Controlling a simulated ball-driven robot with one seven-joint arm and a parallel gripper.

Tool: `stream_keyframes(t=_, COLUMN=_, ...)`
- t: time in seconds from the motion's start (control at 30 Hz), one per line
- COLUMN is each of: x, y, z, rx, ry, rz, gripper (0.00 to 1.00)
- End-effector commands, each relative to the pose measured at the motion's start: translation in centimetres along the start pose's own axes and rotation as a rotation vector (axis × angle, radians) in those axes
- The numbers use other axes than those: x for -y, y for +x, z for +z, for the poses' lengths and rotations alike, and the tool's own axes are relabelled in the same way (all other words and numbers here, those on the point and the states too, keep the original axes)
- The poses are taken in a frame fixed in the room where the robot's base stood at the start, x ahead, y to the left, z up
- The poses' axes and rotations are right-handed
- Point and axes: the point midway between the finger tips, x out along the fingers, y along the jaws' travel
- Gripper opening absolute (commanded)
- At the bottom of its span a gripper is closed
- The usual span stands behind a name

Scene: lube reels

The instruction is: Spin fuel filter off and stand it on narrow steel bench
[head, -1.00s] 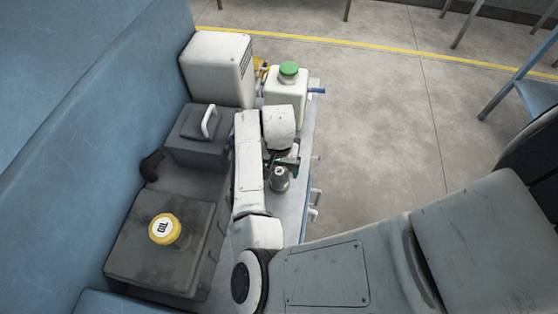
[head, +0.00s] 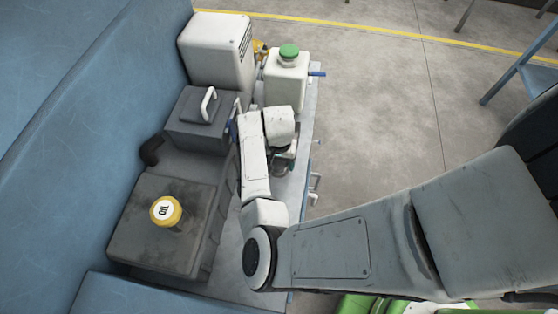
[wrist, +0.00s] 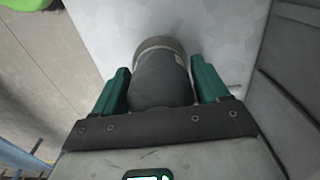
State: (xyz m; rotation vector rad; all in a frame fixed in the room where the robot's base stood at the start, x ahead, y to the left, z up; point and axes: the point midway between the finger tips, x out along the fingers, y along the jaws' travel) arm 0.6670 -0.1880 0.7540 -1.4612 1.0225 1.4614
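The fuel filter (wrist: 160,82), a dark grey cylinder with a paler rim at its far end, lies between the two green fingers of my gripper (wrist: 162,84) in the wrist view. The fingers are beside it, very close on both sides. Whether they touch or grip it is unclear. In the head view my gripper (head: 283,166) is low over the pale grey top at its right side, and my arm hides most of the filter. I cannot tell for sure which surface is the narrow steel bench.
A white jug with green cap (head: 287,80) and a white box (head: 217,50) stand behind my gripper. A dark box with a handle (head: 202,118) and a dark block with a yellow oil cap (head: 166,210) are left. A blue-legged stand (head: 535,70) is far right; open floor lies between.

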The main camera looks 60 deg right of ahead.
Motion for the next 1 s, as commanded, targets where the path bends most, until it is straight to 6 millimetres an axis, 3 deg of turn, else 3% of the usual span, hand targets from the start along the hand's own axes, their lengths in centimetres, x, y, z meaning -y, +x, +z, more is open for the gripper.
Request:
stream_keyframes(t=0.47, x=0.05, y=-0.03, z=0.0, rx=0.0, ry=0.0, rz=-0.001, gripper=0.29)
stream_keyframes(t=0.57, x=0.0, y=-0.18, z=-0.02, rx=-0.001, ry=-0.036, rz=0.0, gripper=0.29)
stream_keyframes(t=0.8, x=-0.16, y=-0.17, z=-0.08, rx=-0.002, ry=-0.368, rz=0.002, gripper=0.29)
stream_keyframes(t=1.0, x=-0.08, y=0.0, z=-0.04, rx=-0.001, ry=-0.456, rz=-0.002, gripper=0.29)
